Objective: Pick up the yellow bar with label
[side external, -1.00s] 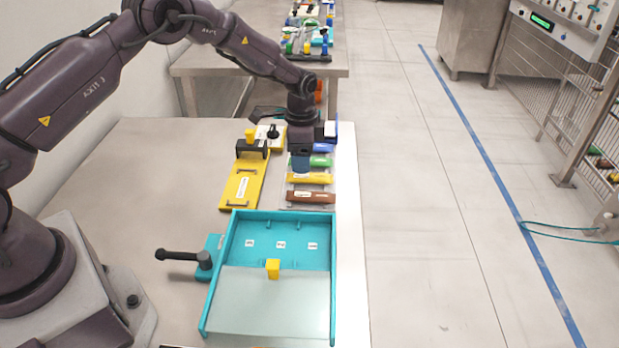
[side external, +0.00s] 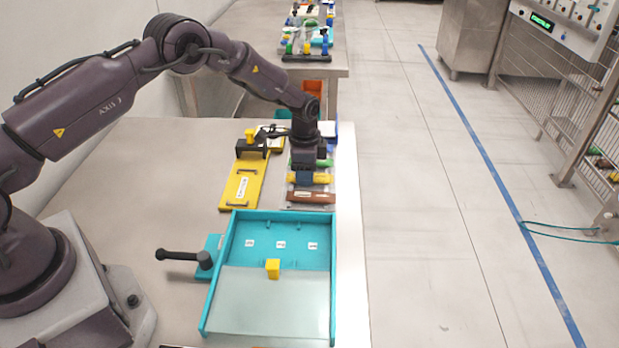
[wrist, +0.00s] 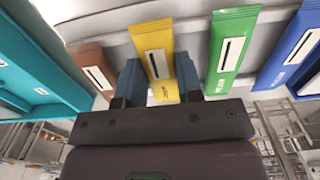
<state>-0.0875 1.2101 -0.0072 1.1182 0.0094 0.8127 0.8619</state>
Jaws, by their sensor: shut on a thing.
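The yellow bar with a white label (wrist: 152,38) lies in a row of coloured bars, between the brown bar (wrist: 91,63) and the green bar (wrist: 233,40). My gripper (wrist: 158,80) is shut on the yellow bar, with one blue finger on each side of it. In the side external view my gripper (side external: 306,178) points down over the row and covers the middle of the yellow bar (side external: 323,179). I cannot tell whether the bar touches the surface beneath.
A blue bar (wrist: 292,48) lies beyond the green one. A teal tray (side external: 333,285) with a yellow block (side external: 272,268) stands in front. A yellow plate with handles (side external: 237,200) lies to the left, and a black lever (side external: 178,255) sticks out beside the tray.

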